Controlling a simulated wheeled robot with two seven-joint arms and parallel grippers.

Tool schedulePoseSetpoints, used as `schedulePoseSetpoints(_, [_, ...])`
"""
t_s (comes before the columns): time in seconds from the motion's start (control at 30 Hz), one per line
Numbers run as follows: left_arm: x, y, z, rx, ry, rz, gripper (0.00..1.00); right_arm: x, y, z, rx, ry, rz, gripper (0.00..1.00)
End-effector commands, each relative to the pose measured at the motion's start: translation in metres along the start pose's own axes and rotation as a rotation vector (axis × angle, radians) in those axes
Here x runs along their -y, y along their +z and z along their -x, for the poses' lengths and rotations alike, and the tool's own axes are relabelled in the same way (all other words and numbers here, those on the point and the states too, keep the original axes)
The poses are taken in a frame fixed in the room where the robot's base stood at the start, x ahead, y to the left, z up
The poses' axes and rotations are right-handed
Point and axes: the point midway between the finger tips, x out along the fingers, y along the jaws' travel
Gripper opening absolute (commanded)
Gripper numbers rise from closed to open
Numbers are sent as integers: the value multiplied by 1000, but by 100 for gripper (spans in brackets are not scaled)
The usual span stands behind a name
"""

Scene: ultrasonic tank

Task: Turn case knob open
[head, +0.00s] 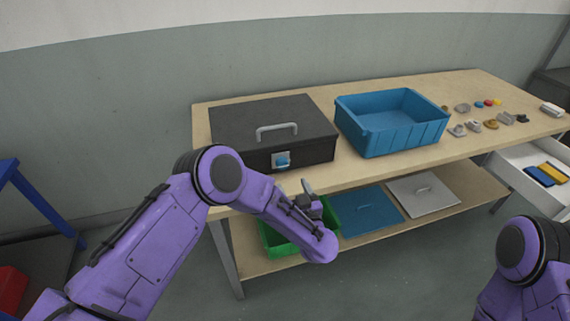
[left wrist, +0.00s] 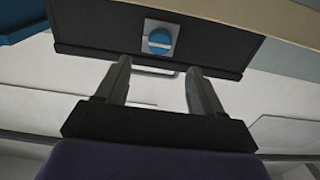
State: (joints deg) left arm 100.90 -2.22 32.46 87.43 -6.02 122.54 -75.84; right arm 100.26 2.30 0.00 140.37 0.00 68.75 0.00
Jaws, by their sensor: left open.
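The black case (head: 260,122) sits shut on the left part of the table, its grey handle (head: 277,130) on the lid. The blue knob (head: 282,160) is on a light plate on the case's front face. My left gripper (head: 308,188) is in front of the case, right of and below the knob in the head view. In the left wrist view, the blue knob (left wrist: 159,40) shows beyond the open fingertips of my left gripper (left wrist: 159,66). Nothing is between the fingers, and they look apart from the knob. My right gripper is out of view.
A blue bin (head: 392,122) stands right of the case on the wooden table (head: 460,95), with several small parts farther right. A green bin (head: 279,243) and two flat lids lie on the lower shelf. A white drawer (head: 535,170) is open at right.

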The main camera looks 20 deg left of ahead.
Motion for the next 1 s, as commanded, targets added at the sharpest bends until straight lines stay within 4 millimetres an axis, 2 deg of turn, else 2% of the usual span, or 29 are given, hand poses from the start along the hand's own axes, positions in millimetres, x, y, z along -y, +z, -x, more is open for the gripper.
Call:
schedulePoseSetpoints(0.2, [1,0,-51,1,-2,0,68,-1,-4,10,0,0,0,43])
schedulePoseSetpoints(0.33, [0,2,-73,2,1,-1,68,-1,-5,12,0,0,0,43])
schedulePoseSetpoints(0.5, [-1,2,-86,1,5,-3,68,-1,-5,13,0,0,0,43])
schedulePoseSetpoints(0.73, [-1,2,-87,1,6,-3,68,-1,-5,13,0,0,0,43])
schedulePoseSetpoints(0.9, [-1,2,-86,1,6,-3,12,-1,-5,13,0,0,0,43])
schedulePoseSetpoints(1.0, [-1,2,-86,1,6,-2,12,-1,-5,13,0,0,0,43])
